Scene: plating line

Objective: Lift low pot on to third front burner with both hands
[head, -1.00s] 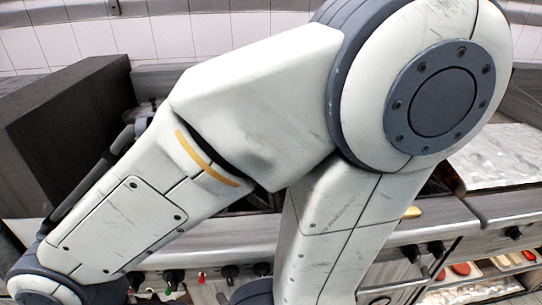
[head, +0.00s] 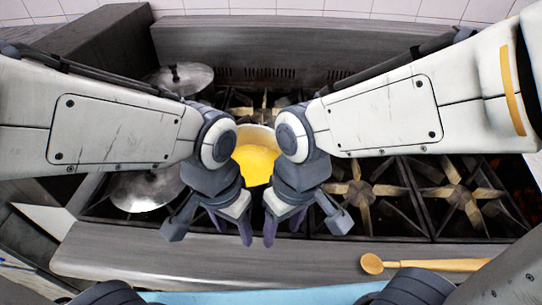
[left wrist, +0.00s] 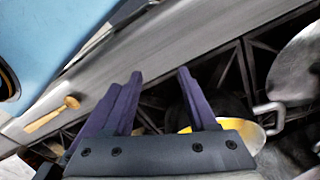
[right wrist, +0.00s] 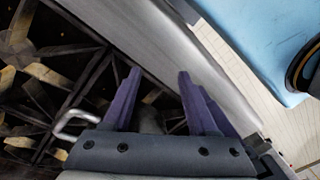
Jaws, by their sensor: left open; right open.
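The low pot (head: 257,160) has yellow contents and stands on the stove between my two forearms; its sides are largely hidden. Part of it shows in the left wrist view (left wrist: 240,130) beside a metal loop handle (left wrist: 268,118). A similar handle (right wrist: 72,127) shows in the right wrist view. My left gripper (head: 232,228) and right gripper (head: 284,228) are open and empty, side by side in front of the pot, over the stove's front edge. Both handles lie outside the fingers. The third front burner (head: 358,190), a brass star under a black grate, is bare.
Another bare burner (head: 462,196) lies to the right. Two shiny metal lids or pans (head: 183,78) (head: 148,190) sit on the left. A wooden spoon (head: 420,265) lies on the front ledge (head: 150,255). A dark box (head: 95,45) stands back left.

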